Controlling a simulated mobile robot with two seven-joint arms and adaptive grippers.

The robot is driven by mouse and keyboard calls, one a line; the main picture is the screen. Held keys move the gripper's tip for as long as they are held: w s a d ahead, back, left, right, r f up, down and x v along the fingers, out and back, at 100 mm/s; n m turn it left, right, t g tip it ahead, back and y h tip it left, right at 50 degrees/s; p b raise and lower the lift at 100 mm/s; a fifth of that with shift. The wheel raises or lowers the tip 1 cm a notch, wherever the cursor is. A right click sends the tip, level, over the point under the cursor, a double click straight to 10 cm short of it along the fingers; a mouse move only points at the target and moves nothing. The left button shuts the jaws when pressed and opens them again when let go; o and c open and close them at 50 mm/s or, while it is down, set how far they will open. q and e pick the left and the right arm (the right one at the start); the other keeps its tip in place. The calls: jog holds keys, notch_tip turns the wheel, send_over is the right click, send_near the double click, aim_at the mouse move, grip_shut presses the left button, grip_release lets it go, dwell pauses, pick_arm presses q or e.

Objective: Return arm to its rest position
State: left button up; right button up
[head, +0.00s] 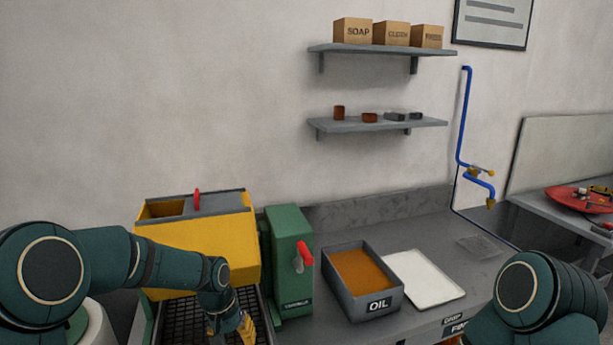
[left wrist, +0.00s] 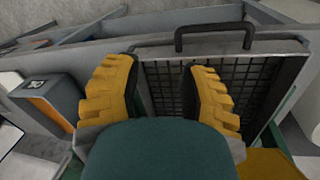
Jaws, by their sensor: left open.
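My left arm comes in from the left in the head view and bends down in front of the yellow machine (head: 205,236). My left gripper (head: 245,328), with yellow fingers, hangs low by the dark mesh tray (head: 184,318). In the left wrist view the gripper (left wrist: 160,82) has its two fingers apart, with nothing between them. The mesh basket with a black handle (left wrist: 213,30) lies beyond the fingers. My right arm shows at the lower right of the head view, but its gripper is not visible.
A green box with a red lever (head: 303,256) stands right of the left gripper. An oil bin (head: 369,304) and a white tray (head: 427,278) sit on the grey counter. Shelves (head: 375,125) and a blue pipe (head: 461,120) are on the wall.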

pick_arm(q)
jog(key=s+d+f+n+h+b, duration=0.1)
jog(key=s+d+f, duration=0.2)
jog(key=s+f, duration=0.7)
jog(key=s+d+f+n+t+h+b, duration=0.1)
jog(key=s+d+f+b, duration=0.1)
jog(key=s+f, duration=0.8)
notch_tip(320, 180, down, 2)
jog(key=shift+s+d+f+t+b, duration=0.2)
jog(key=shift+d+t+b, duration=0.1)
jog(key=shift+d, duration=0.15)
pick_arm(e)
notch_tip(320, 180, down, 5)
jog(key=shift+a+r, duration=0.15)
jog(key=shift+r, duration=0.05)
